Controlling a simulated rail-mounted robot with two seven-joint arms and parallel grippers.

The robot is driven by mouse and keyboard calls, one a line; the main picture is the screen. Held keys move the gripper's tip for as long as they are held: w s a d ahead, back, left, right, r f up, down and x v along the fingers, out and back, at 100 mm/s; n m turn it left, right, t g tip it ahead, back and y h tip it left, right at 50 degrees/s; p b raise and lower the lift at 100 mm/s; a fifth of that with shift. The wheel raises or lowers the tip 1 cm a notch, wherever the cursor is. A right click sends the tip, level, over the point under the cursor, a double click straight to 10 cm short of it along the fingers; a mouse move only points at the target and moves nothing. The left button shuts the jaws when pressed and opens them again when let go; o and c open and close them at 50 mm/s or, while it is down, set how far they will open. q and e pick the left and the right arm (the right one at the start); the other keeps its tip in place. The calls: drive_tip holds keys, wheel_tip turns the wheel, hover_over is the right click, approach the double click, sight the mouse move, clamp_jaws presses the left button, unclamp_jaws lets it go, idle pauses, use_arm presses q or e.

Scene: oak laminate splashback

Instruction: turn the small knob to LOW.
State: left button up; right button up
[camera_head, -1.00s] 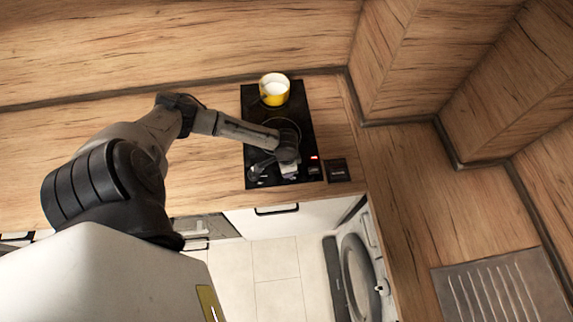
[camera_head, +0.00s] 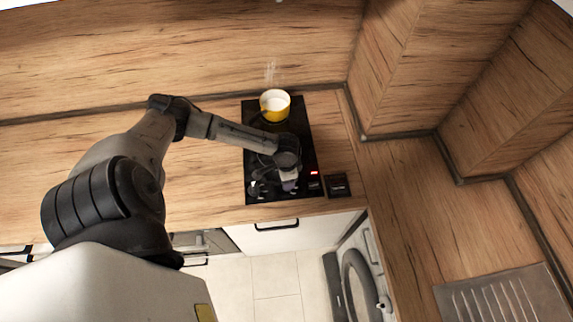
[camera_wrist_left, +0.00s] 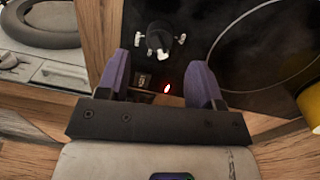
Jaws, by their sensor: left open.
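A black knob with a pale, silvery grip (camera_wrist_left: 160,38) stands on the dark hob panel in the left wrist view. A small red light (camera_wrist_left: 167,88) glows near it. My left gripper (camera_wrist_left: 160,62) is open, its two purple fingers apart, with the knob just beyond and between the tips. I see no contact. In the head view my left gripper (camera_head: 289,185) is over the front of the black hob (camera_head: 255,140), left of the red light (camera_head: 314,173). The knob's marks and setting are too small to read. My right gripper is not in view.
A yellow pot with white contents (camera_head: 274,105) stands at the back of the hob, with faint steam above. A small black square (camera_head: 338,185) lies right of the hob. A washing machine (camera_head: 357,285) is below the counter. The wooden counter (camera_head: 215,165) to the left is clear.

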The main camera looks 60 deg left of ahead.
use_arm(q)
wheel_tip(320, 180, up, 8)
drive_tip(key=shift+a+r, duration=0.2)
idle(0.8)
